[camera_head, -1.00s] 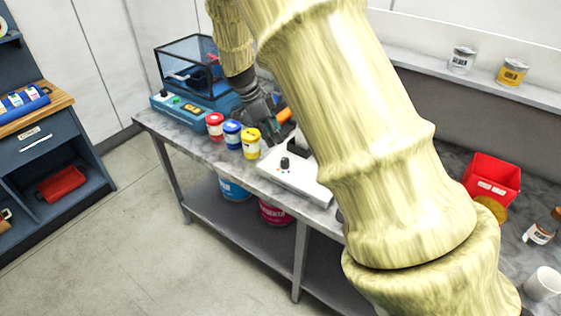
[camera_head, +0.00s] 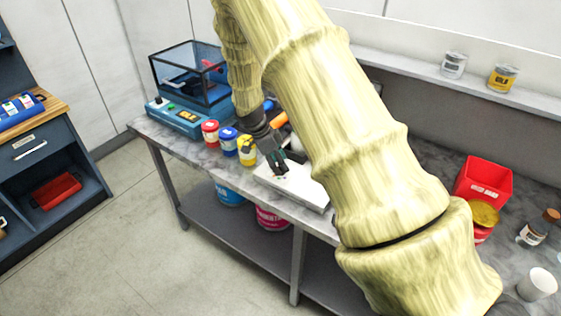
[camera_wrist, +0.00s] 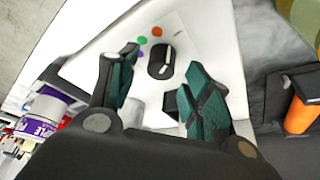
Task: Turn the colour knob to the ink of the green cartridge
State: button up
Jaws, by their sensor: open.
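The colour knob (camera_wrist: 160,61) is black with a white line and stands on a white box (camera_head: 304,191). In the wrist view, green (camera_wrist: 142,40), orange-red (camera_wrist: 157,31) and purple (camera_wrist: 140,53) dots lie around it. Which dot the line points to is unclear. My gripper (camera_head: 281,168) is over the box in the head view and hides the knob there. In the wrist view my gripper (camera_wrist: 163,58) is open, its teal fingers either side of the knob in the picture; contact is not visible. I cannot make out a green cartridge.
Red (camera_head: 210,133), blue (camera_head: 228,141) and yellow (camera_head: 247,151) jars stand left of the box. A blue machine (camera_head: 188,118) is behind them. An orange cylinder (camera_wrist: 300,115) sits beside the box. A red bin (camera_head: 484,180) and white cup (camera_head: 537,284) are at right.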

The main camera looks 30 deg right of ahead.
jog(key=shift+x, duration=0.75)
jog(key=c, duration=1)
